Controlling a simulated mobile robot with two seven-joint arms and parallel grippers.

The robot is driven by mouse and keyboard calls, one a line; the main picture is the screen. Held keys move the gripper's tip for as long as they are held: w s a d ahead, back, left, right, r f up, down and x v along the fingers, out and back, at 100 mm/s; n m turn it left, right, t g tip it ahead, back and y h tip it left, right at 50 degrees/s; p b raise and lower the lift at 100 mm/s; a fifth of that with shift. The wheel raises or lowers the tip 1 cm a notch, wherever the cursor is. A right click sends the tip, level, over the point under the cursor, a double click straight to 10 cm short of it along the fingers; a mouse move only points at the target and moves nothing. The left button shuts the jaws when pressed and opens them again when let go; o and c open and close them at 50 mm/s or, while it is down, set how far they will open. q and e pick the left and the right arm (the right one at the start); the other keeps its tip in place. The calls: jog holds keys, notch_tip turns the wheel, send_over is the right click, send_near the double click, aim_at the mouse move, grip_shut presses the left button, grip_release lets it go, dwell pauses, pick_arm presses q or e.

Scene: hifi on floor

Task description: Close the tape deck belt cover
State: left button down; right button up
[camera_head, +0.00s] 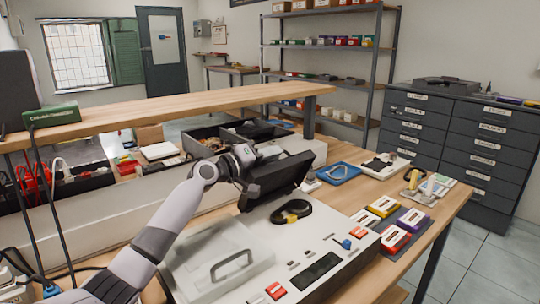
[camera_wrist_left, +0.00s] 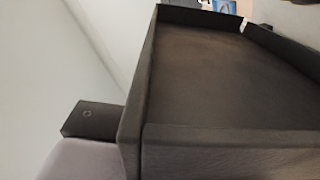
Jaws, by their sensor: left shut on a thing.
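The tape deck (camera_head: 335,240) lies on the wooden bench, a wide light-grey unit with buttons and a dark display. Its black belt cover (camera_head: 278,178) stands raised and tilted at the back. A black belt loop (camera_head: 291,211) lies on the deck in front of it. My left gripper (camera_head: 247,183) is shut on the belt cover at its left side; the fingertips are largely hidden. In the left wrist view the cover (camera_wrist_left: 225,75) fills much of the picture as a dark rimmed panel, with a dark finger part (camera_wrist_left: 92,119) beside its edge. My right gripper is not in view.
A clear cover with a grey handle (camera_head: 230,264) is at the deck's left. Colored cassettes (camera_head: 395,238) lie on a dark mat at the right. A blue tray (camera_head: 339,173) sits behind the deck. A raised wooden shelf (camera_head: 170,110) crosses behind my left arm.

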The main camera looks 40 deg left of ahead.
pick_arm(q)
jog(key=shift+f, duration=0.2)
jog(key=c, duration=1.2)
grip_release()
jog(key=shift+r, duration=0.1)
jog(key=shift+s, duration=0.1)
jog(key=shift+v, duration=3.5)
jog(key=shift+a, duration=0.15)
